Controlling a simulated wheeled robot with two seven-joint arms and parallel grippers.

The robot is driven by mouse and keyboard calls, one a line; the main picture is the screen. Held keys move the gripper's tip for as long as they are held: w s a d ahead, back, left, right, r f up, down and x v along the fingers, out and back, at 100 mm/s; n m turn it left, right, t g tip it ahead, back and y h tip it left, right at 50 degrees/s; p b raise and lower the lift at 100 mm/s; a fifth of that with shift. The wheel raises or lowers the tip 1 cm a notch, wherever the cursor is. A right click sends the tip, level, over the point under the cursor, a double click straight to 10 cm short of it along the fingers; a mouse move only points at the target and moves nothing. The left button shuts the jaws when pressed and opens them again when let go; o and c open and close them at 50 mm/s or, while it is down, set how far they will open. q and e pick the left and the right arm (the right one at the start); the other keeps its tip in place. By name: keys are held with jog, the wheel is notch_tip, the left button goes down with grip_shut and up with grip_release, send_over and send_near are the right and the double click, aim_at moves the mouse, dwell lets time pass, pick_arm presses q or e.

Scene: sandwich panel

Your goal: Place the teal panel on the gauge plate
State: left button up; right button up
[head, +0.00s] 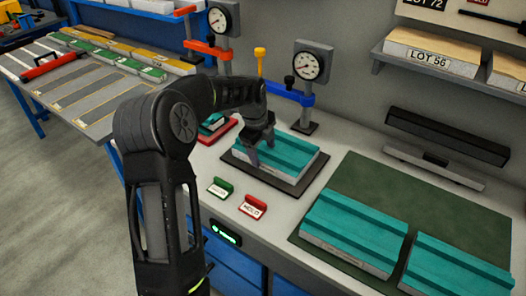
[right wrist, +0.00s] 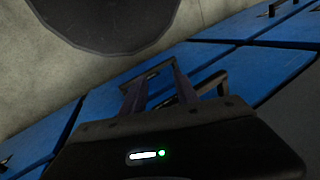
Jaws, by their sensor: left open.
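A teal panel (head: 285,150) with a pale core lies on the dark gauge plate (head: 291,188) in the middle of the bench in the head view. It appears to lie flat within the plate's edges. My left gripper (head: 260,151) is open, with its fingers at the panel's left end. My arm hides part of that end, and I cannot tell whether the fingers touch it. My right gripper (right wrist: 152,82) is open and empty in the right wrist view, in front of blue cabinet fronts.
Two more teal panels (head: 355,232) (head: 455,268) lie on a green mat (head: 385,180) at right. A dial gauge (head: 308,66) stands behind the plate. Green (head: 221,187) and red (head: 253,206) label stands sit before it. Another gauge (head: 220,20) stands farther left.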

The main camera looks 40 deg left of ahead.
pick_arm(q)
jog(key=b+v, duration=0.1)
jog(key=v, duration=1)
jog(key=shift+r, duration=0.3)
jog(key=shift+s, duration=0.1)
dwell(0.8)
